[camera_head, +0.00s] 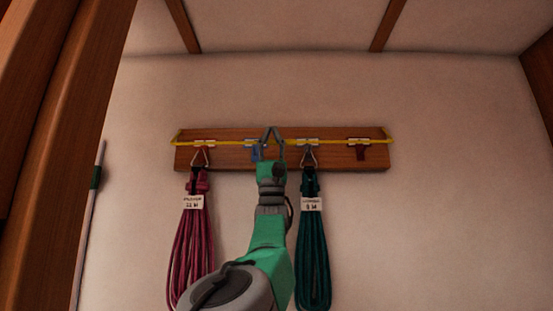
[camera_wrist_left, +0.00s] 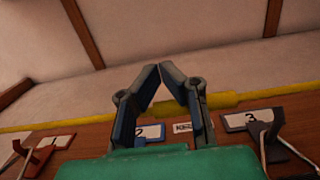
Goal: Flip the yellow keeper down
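The yellow keeper (camera_head: 225,143) is a long thin bar running across the wooden hook board, in front of the number tags. In the left wrist view it crosses behind my fingers, and a thicker yellow sleeve (camera_wrist_left: 222,100) shows just right of them. My left gripper (camera_head: 270,129) is at the middle of the board, pointing up. In the left wrist view its fingers (camera_wrist_left: 161,67) lean together and their tips meet or nearly meet, above the bar's line. Nothing is seen held between them. Whether they touch the bar I cannot tell. My right gripper is out of view.
A crimson coil (camera_head: 190,245) hangs at the left, a dark teal coil (camera_head: 314,245) right of my arm. The wooden board (camera_head: 230,165) also bears a blue hook (camera_head: 257,153) and a brown-red hook (camera_head: 359,152), both without coils. A wooden post (camera_head: 50,130) stands at the near left.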

